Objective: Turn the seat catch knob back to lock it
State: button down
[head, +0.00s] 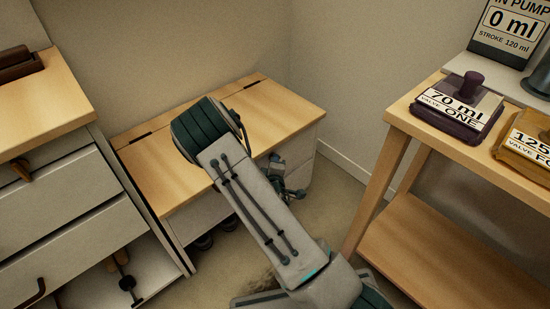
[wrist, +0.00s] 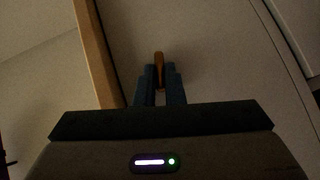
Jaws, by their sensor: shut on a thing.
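The seat is a low bench with a wooden lid (head: 265,105) and pale front, in the middle of the head view. Its lid lies closed. In the wrist view a small orange-brown knob (wrist: 158,57) stands out from a pale panel, beside the wooden edge (wrist: 95,55). My gripper (wrist: 159,77) is shut on this knob, one dark finger on each side. The knob's long side looks upright in the wrist picture; its lower part is hidden between the fingers. In the head view my arm covers the bench's front, and the knob is hidden.
A drawer cabinet (head: 75,195) stands close at the left. A wooden side table (head: 440,150) at the right holds a dark valve block (head: 458,118), a yellow valve block (head: 528,138) and a pump sign (head: 508,30). Some floor (head: 335,200) is clear between bench and table.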

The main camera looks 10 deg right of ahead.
jog(key=shift+w+d+r+m+g+y+p, duration=0.15)
jog(key=shift+d+r+m+g+y+p, duration=0.1)
jog(key=shift+m+g+y+p, duration=1.35)
jog(key=shift+w+d+r+m+g+y+p, duration=0.2)
jog(key=shift+m+g+y+p, duration=0.75)
jog(key=shift+p, duration=1.3)
jog(key=shift+w+d+r+m+g+y+p, duration=0.1)
jog(key=shift+d+r+m+g+y+p, duration=0.2)
jog(key=shift+m+g+y+p, duration=1.1)
jog(key=shift+f+n+t+y+p, duration=0.1)
jog(key=shift+n+t+y+p, duration=0.15)
jog(key=shift+n+p, duration=0.4)
jog(key=c, duration=1.5)
grip_release()
jog(key=shift+p+v, duration=3.85)
jog(key=shift+v, duration=3.05)
